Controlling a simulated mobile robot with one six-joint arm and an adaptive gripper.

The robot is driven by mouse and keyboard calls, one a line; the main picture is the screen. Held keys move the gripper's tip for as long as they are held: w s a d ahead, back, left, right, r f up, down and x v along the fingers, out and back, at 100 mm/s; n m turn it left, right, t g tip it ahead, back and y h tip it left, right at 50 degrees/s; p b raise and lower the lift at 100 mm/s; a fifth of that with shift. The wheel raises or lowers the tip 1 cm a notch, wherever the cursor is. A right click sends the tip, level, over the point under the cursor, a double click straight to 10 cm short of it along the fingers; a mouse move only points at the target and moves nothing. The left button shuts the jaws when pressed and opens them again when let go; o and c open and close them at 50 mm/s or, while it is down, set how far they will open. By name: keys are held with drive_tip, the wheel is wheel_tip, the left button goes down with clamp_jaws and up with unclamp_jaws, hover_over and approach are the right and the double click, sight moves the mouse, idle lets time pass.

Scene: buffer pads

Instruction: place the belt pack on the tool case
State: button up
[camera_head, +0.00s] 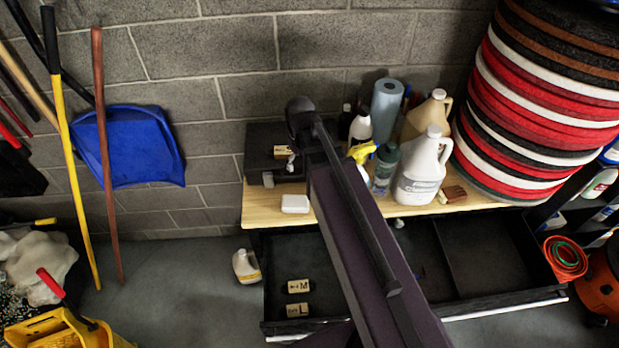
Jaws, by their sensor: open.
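The tool case (256,140) is a dark, flat box on the left end of the wooden bench top, against the block wall. A small tan pack with a dark label, seemingly the belt pack (281,151), lies on top of the case. My gripper (293,160) is at the far end of my arm, close beside the right end of this pack. It is open, small and dark, and partly hidden by my own arm. I cannot tell whether a finger touches the pack. The label is too small to read.
A white block (295,203) lies at the bench's (262,210) front edge. Bottles, including a white jug (420,168), and a blue roll (386,108) stand to the right. An open drawer (300,262) below holds labelled packs (298,286). Stacked floor pads (535,110) rise at right.

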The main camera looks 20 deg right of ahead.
drive_tip(key=s+m, duration=0.4)
drive_tip(key=s, duration=0.2)
drive_tip(key=shift+s+d, duration=0.25)
drive_tip(key=shift+s, duration=0.15)
drive_tip(key=shift+f, duration=0.15)
wheel_tip(320, 180, down, 16)
drive_tip(key=b, duration=1.6)
